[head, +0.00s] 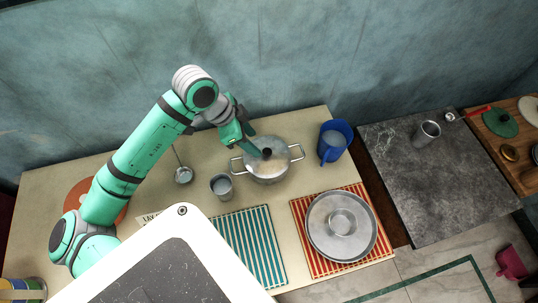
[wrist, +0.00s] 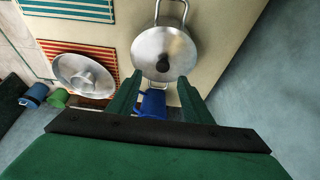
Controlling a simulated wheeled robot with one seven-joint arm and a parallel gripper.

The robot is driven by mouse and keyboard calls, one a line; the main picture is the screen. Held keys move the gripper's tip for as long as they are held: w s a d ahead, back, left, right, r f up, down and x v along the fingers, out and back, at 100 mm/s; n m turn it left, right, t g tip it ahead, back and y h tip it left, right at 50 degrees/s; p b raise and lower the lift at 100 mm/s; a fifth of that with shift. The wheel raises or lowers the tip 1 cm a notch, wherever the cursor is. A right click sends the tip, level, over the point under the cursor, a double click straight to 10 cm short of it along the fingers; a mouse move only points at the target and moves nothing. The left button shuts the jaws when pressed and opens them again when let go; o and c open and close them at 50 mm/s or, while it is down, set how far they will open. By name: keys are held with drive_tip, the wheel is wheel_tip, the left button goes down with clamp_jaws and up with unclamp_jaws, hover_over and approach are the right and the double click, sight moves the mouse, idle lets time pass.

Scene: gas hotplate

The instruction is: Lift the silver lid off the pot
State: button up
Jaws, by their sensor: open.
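The silver pot (head: 268,176) with two side handles stands on the pale counter. A round silver lid (head: 283,148) with a black knob (head: 267,153) sits on it. My gripper (head: 254,147) is above the left part of the lid in the head view. In the wrist view the gripper (wrist: 160,77) is open, its two fingertips apart with the knob between their lines. I cannot tell how high the fingers are above the knob. Nothing is held.
A blue jug (head: 335,142) stands close to the pot's right; a metal cup (head: 221,187) stands at its left. A large silver pan or lid (head: 342,244) lies on the red striped mat (head: 302,213). The teal striped mat (head: 250,248) is empty. A ladle (head: 183,175) lies further left.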

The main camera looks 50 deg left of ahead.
sight(266, 151)
drive_tip(key=x, duration=0.4)
drive_tip(key=shift+w+x, duration=0.2)
drive_tip(key=shift+x, duration=1.15)
drive_tip(key=shift+w+x, duration=0.25)
drive_tip(key=shift+x, duration=1.1)
drive_tip(key=shift+a+r, duration=0.1)
drive_tip(key=shift+a, duration=0.1)
clamp_jaws()
